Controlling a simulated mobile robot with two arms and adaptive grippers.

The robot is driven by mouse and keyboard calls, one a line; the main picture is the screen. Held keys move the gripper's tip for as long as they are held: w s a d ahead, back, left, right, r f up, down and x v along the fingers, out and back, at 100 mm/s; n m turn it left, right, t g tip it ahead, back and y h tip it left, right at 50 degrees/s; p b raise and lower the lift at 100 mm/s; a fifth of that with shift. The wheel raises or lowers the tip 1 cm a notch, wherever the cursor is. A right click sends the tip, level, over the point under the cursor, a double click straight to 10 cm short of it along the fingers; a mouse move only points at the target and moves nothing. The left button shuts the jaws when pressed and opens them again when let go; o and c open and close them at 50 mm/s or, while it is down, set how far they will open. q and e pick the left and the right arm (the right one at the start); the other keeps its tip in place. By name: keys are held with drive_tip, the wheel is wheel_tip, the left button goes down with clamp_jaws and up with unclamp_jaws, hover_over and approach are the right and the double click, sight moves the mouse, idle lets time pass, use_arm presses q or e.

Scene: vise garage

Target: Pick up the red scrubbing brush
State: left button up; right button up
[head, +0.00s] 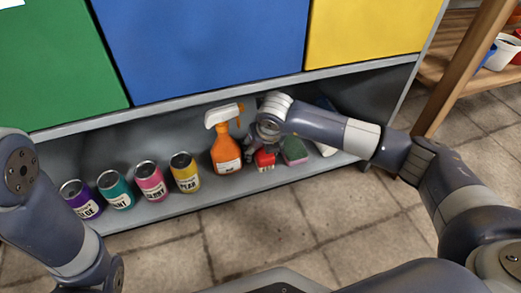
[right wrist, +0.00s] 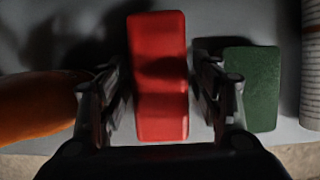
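The red scrubbing brush (head: 265,160) lies on the low grey shelf between the orange spray bottle (head: 226,150) and the green sponge (head: 294,151). My right gripper (head: 258,152) reaches down over it and hides part of it in the head view. In the right wrist view the brush (right wrist: 158,80) lies between the two fingers of the gripper (right wrist: 160,100), with a gap visible on each side. The gripper is open. My left arm shows at the left of the head view, but its gripper is not in view.
Several cans stand in a row on the shelf, the nearest a yellow one (head: 185,173). A white cylinder (right wrist: 311,70) stands right of the sponge. Green, blue (head: 200,45) and yellow panels sit above the shelf, leaving limited height. The tiled floor in front is clear.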

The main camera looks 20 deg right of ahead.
sight(268, 159)
drive_tip(key=c, duration=0.7)
drive_tip(key=shift+r, duration=0.1)
drive_tip(key=shift+r, duration=0.15)
drive_tip(key=shift+r+p, duration=0.65)
drive_tip(key=shift+p, duration=0.05)
drive_tip(key=s+p, duration=0.1)
drive_tip(key=s, duration=0.1)
drive_tip(key=s+p, duration=0.2)
drive_tip(key=s+r+p, duration=0.1)
drive_tip(key=shift+s+d, duration=0.1)
drive_tip(key=shift+s, duration=0.3)
drive_tip(key=shift+s+d+f+p, duration=0.15)
drive_tip(key=shift+s+p, duration=0.75)
drive_tip(key=shift+s, duration=1.15)
drive_tip(key=shift+s+f+p, duration=0.1)
drive_tip(key=shift+s+p, duration=0.8)
drive_tip(key=shift+s, duration=1.1)
drive_tip(key=shift+s+d+f+p, duration=0.15)
drive_tip(key=shift+s+p, duration=0.75)
drive_tip(key=shift+s, duration=1.15)
drive_tip(key=shift+a, duration=0.1)
